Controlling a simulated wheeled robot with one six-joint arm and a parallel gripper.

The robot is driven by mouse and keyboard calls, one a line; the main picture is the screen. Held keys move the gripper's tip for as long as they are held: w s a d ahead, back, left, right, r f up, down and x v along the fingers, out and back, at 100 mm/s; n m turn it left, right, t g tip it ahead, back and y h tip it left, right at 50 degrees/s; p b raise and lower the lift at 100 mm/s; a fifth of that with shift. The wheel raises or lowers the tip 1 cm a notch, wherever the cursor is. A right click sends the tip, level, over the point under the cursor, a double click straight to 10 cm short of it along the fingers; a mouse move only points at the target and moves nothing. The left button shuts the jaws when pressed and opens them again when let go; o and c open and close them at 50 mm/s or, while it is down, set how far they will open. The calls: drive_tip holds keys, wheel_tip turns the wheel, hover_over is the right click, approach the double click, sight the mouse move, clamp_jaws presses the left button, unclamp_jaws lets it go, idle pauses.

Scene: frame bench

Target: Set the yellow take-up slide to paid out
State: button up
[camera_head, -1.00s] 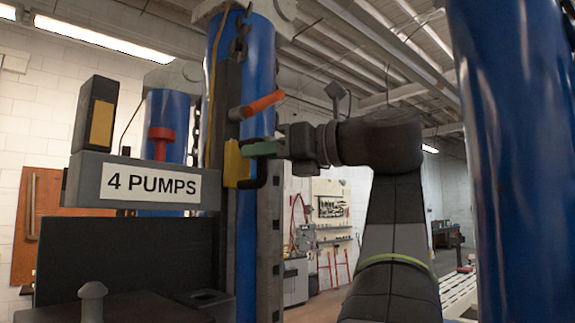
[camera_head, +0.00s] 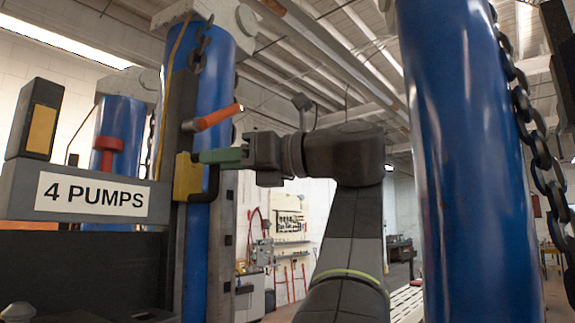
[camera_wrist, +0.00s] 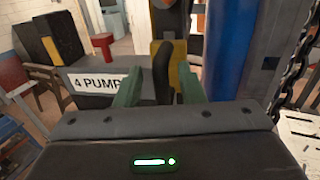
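The yellow slide (camera_head: 187,177) sits on the dark rail beside the blue post, right of the "4 PUMPS" sign. A black bent handle (camera_head: 208,186) is at its front. In the wrist view the yellow part (camera_wrist: 181,76) is partly hidden behind the upright black handle (camera_wrist: 162,72). My gripper (camera_head: 200,157) has green fingers and reaches in from the right at the slide's height. In the wrist view my gripper (camera_wrist: 158,88) is open, with one finger on each side of the black handle. I cannot tell whether a finger touches it.
An orange-handled lever (camera_head: 218,116) sticks out just above my gripper. A red knob (camera_head: 107,150) stands behind the "4 PUMPS" sign (camera_head: 92,194). A large blue post (camera_head: 465,160) with a hanging chain (camera_head: 540,150) stands close on the right.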

drive_tip(key=b+v, duration=0.1)
drive_tip(key=v, duration=1)
drive_tip(key=shift+s+d+b, duration=0.2)
drive_tip(key=shift+d+b, duration=0.2)
drive_tip(key=shift+r, duration=0.1)
drive_tip(key=shift+p+x, duration=1.2)
drive_tip(key=shift+x, duration=5.7)
drive_tip(key=shift+w+d, duration=0.1)
